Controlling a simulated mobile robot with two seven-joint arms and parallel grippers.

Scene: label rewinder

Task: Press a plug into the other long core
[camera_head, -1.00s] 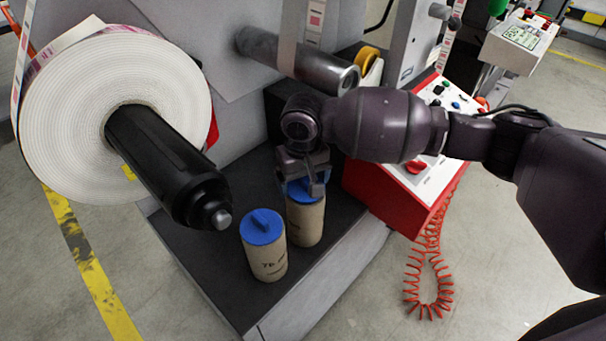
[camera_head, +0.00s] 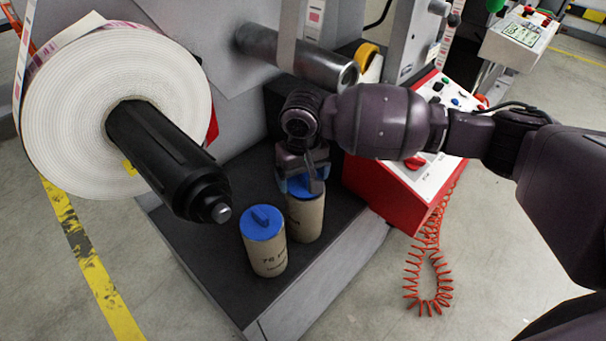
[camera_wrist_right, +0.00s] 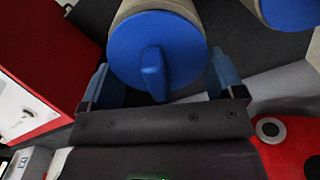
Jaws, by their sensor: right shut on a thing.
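Two long tan cardboard cores stand upright side by side on the dark platform. The front core (camera_head: 267,259) has a blue plug (camera_head: 262,222) with a raised tab in its top. The rear core (camera_head: 306,222) also has a blue plug (camera_wrist_right: 152,52) at its top, partly hidden by my gripper in the head view. My right gripper (camera_head: 303,184) points down over the rear core. In the right wrist view its blue fingers (camera_wrist_right: 162,82) are on either side of this plug, shut on it. The plug lies against the core's end; its depth is unclear. My left gripper is out of view.
A black spindle (camera_head: 165,160) with a big label roll (camera_head: 70,110) juts out at left. A metal roller (camera_head: 300,55) is behind my gripper. A red control box (camera_head: 390,200) stands close on the right. The dark platform (camera_head: 220,270) is bare at the front left.

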